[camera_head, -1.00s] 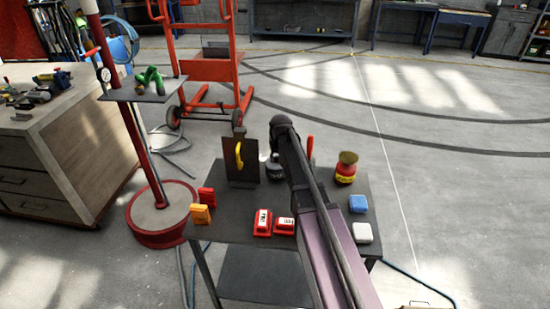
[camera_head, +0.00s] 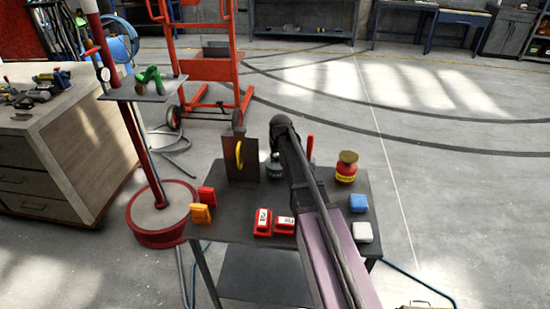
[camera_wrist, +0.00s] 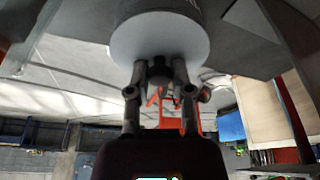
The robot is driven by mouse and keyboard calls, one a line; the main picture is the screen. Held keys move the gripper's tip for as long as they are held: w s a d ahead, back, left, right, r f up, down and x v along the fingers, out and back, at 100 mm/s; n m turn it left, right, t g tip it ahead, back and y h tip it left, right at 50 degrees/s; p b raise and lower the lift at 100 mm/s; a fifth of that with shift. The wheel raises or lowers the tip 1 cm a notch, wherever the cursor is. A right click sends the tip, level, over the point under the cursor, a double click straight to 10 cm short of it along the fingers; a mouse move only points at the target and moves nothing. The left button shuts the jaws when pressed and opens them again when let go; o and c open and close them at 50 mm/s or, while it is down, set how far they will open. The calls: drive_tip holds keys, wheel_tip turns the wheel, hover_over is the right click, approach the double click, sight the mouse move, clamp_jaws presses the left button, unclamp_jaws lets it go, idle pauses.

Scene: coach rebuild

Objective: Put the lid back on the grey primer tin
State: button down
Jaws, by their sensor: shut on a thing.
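The grey tin (camera_head: 274,168) stands near the back of the dark table, left of my arm and partly hidden by it. In the wrist view a pale round grey thing with a cylindrical side (camera_wrist: 160,35) fills the top middle, just beyond my fingertips. My gripper (camera_wrist: 160,76) is shut on a small dark piece (camera_wrist: 159,72), seemingly the lid's knob. I cannot tell from these views whether the lid is seated on the tin or just above it. In the head view my arm hides the gripper.
A red post (camera_head: 140,140) stands left.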

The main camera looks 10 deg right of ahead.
idle(0.9)
drive_tip(key=shift+c, duration=2.2)
unclamp_jaws()
drive_tip(key=o, duration=0.4)
drive_tip(key=shift+o, duration=0.2)
drive_tip(key=shift+r, duration=0.1)
drive_tip(key=shift+s+r+p, duration=0.1)
drive_tip(key=shift+r+p, duration=3.3)
drive_tip(key=shift+p, duration=0.1)
clamp_jaws()
